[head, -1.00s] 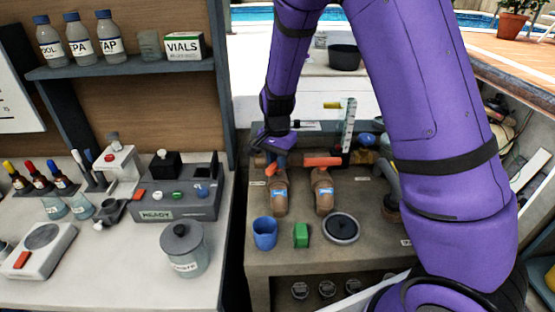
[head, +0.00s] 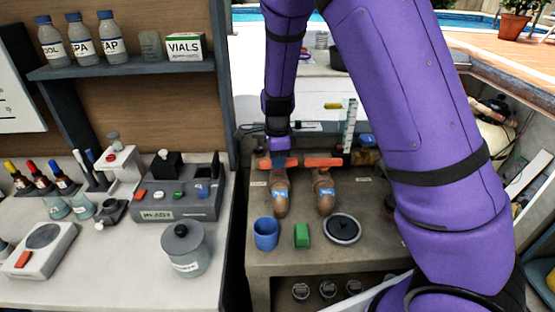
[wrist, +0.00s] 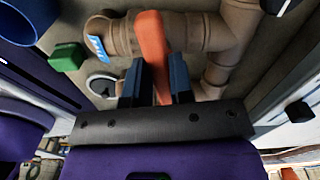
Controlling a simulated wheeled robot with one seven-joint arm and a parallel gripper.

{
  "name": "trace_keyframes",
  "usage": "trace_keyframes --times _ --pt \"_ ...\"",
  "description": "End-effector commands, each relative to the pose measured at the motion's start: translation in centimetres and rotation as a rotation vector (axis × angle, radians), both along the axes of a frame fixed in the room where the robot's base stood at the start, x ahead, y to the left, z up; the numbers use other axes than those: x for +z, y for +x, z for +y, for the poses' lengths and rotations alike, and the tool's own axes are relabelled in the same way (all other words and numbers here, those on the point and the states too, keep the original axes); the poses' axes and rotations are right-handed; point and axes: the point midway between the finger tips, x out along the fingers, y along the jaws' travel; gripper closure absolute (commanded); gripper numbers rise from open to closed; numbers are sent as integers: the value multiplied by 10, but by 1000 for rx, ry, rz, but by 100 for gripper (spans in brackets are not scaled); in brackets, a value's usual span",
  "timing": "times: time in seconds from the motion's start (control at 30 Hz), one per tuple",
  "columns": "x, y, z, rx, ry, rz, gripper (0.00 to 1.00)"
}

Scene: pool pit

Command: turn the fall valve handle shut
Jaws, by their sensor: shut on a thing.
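Two brown valve pipes stand on the bench, each with an orange lever handle and a blue label. My gripper (head: 278,160) is at the left valve (head: 280,204). In the wrist view my two blue-grey fingers (wrist: 158,78) are shut on its orange handle (wrist: 151,38), one on each side. In the head view this handle (head: 292,162) lies crosswise, partly hidden by the fingers. The left valve's blue label (wrist: 97,48) is too small to read surely. The right valve (head: 325,203) has its own orange handle (head: 323,161), lying crosswise and apart from my gripper.
A clear upright scale tube (head: 350,125) rises behind. A lab counter with a grey pot (head: 183,252) is at left.

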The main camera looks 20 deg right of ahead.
Motion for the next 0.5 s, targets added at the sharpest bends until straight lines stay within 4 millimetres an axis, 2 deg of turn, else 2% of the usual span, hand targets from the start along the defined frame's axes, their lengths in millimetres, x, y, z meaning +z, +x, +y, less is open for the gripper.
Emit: trace_keyframes --times 0.2,0.5 --pt "0 1 0 -92 0 -2 100" --pt "0 1 0 -136 1 -1 100"
